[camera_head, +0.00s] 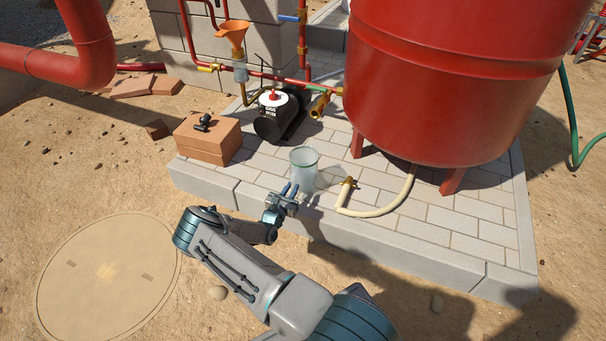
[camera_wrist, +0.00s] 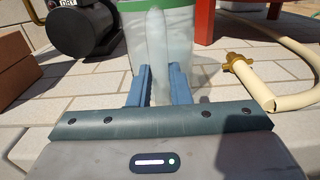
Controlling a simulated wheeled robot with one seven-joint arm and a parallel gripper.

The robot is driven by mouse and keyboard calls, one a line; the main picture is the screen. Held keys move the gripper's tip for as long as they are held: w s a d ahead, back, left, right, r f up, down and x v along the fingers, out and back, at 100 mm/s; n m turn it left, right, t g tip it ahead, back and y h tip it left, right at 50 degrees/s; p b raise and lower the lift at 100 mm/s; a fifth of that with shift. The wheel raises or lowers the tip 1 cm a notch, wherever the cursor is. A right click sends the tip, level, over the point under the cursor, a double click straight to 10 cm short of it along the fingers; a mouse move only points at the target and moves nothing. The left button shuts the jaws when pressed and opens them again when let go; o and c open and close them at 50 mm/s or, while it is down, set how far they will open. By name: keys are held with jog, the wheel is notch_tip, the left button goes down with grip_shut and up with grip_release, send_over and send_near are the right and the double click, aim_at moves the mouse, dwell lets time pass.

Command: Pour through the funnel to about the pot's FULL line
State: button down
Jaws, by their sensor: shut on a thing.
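A translucent jug (camera_head: 304,172) with a green rim stands upright on the paved slab near its front edge. In the wrist view the jug (camera_wrist: 190,45) fills the top middle. My gripper (camera_head: 289,189) is at the jug's near side. In the wrist view its blue fingers (camera_wrist: 158,74) sit on both sides of the jug's pale upright handle, shut on it. How full the jug is cannot be told. The orange funnel (camera_head: 233,29) is farther back on the left, above a small clear pot (camera_head: 240,73) on the red pipework. The pot's FULL line is too small to see.
A black pump (camera_head: 271,127) stands between the jug and the funnel. Bricks (camera_head: 207,145) with a small black object on top are to the left. A large red tank (camera_head: 440,80) stands at the right. A cream hose (camera_head: 385,209) with a brass end lies right of the jug.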

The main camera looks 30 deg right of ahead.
aim_at(292, 179)
jog(key=shift+r+p, duration=1.6)
jog(key=shift+r, duration=0.65)
jog(key=shift+f, duration=0.1)
jog(key=c, duration=2.1)
grip_release()
grip_shut()
